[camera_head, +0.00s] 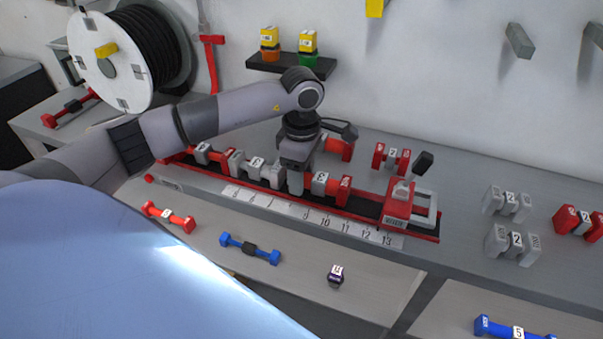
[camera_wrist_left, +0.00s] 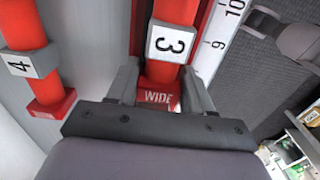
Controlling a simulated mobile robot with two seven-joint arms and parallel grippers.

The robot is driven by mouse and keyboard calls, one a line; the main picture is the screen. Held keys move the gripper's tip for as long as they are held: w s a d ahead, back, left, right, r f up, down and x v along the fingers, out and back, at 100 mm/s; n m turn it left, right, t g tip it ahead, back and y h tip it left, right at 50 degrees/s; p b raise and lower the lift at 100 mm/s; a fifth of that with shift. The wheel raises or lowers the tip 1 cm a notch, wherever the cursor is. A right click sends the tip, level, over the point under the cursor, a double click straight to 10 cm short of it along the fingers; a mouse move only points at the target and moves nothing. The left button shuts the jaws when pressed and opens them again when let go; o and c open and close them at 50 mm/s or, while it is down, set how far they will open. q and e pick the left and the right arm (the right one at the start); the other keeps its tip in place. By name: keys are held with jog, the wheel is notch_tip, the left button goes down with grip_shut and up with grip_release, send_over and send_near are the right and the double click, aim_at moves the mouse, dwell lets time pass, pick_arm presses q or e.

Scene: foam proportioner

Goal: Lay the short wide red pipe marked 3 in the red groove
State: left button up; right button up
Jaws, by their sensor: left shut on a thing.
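The short wide red pipe marked 3 (camera_head: 343,190) is at the red groove (camera_head: 368,211), its grey number band to the right of my left gripper (camera_head: 296,187). In the left wrist view the pipe (camera_wrist_left: 176,14) shows its "3" band and a red end block lettered WIDE. My left gripper (camera_wrist_left: 158,88) is shut on it near that end, one finger on each side. The pipe lines up with the groove; I cannot tell whether it rests on the bottom. My right gripper is not in view.
Grey-banded pipes (camera_head: 256,167) lie in the groove to the left. A red clamp (camera_head: 397,208) with a black-knobbed lever stands at its right end. A red pipe marked 4 (camera_wrist_left: 22,62) lies close behind. A numbered ruler (camera_head: 310,215) runs along the front. More pipes lie right and in front.

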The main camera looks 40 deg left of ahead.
pick_arm(q)
jog(key=shift+f, duration=0.25)
jog(key=shift+f, duration=0.1)
jog(key=o, duration=1.2)
notch_tip(320, 180, up, 12)
jog(key=shift+r+b, duration=0.1)
jog(key=shift+b, duration=0.6)
